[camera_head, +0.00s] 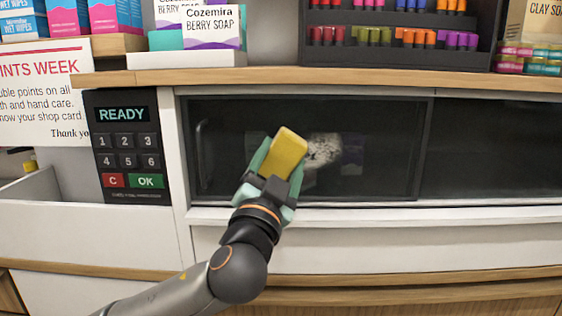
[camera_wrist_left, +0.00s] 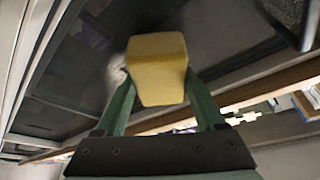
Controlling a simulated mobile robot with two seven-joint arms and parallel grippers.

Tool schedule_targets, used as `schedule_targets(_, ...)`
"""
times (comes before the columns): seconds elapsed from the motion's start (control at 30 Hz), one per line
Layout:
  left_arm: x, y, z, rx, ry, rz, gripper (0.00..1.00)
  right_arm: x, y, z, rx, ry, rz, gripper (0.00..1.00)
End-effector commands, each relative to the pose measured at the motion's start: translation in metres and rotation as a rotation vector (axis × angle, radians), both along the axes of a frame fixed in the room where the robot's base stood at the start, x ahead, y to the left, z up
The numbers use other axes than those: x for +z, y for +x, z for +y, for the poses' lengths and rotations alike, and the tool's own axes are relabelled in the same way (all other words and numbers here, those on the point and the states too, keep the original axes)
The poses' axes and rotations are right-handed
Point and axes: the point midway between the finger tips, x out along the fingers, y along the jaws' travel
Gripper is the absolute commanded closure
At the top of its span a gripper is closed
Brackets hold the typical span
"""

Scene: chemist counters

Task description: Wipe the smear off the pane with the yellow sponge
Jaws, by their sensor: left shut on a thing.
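The yellow sponge (camera_head: 285,153) is held between the green fingers of my left gripper (camera_head: 278,165), in front of the dark glass pane (camera_head: 240,112). The left wrist view also shows the sponge (camera_wrist_left: 157,68) between the fingertips (camera_wrist_left: 160,85). A whitish, speckled smear (camera_head: 322,150) shows on the pane just right of the sponge; its left part is hidden behind the sponge and gripper. In the left wrist view a pale patch (camera_wrist_left: 117,72) shows beside the sponge. I cannot tell whether the sponge touches the glass. My right gripper is not in view.
A keypad reading READY (camera_head: 125,145) is left of the pane. A wooden shelf edge (camera_head: 270,76) runs above, with soap boxes (camera_head: 212,27) and a dark rack of coloured items (camera_head: 400,37). A vertical handle (camera_head: 201,155) is at the pane's left. A white ledge (camera_head: 400,216) runs below.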

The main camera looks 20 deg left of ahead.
Motion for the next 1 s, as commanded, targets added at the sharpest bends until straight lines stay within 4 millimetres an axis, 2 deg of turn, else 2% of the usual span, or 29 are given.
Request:
schedule_targets(0.73, 0.0, 0.013, 0.003, -0.002, 0.0, 0.0, 0.9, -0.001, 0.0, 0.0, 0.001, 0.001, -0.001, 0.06)
schedule_targets(1.0, 0.0, 0.017, -0.018, -0.004, -0.002, 0.001, 0.9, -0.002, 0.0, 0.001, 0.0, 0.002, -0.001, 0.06)
